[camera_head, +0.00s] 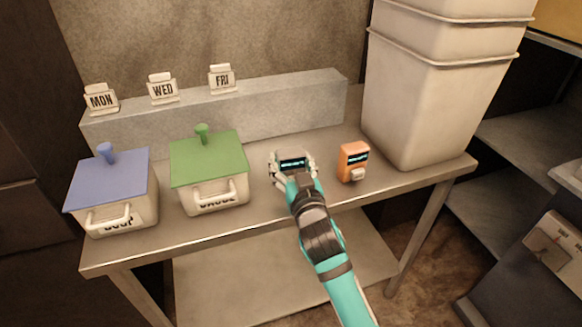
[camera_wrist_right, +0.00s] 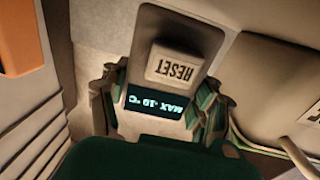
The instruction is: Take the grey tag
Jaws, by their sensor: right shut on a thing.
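The grey tag (camera_head: 292,157) is a small box with a lit display, in my right gripper (camera_head: 293,168) between the green-lidded box and an orange tag. In the right wrist view the grey tag (camera_wrist_right: 180,45) appears upside down, with a pale RESET button and a display with a MAX temperature. The fingers of my right gripper (camera_wrist_right: 157,103) are shut on its two sides. I cannot tell whether it touches the bench. My left gripper is not in view.
The orange tag (camera_head: 353,161) stands close to the right. Left are the green-lidded box (camera_head: 215,185) and blue-lidded box (camera_head: 115,205). Behind runs a grey ledge (camera_head: 290,105) with MON, WED and FRI tags. Tall stacked bins (camera_head: 430,100) stand at the bench's right end.

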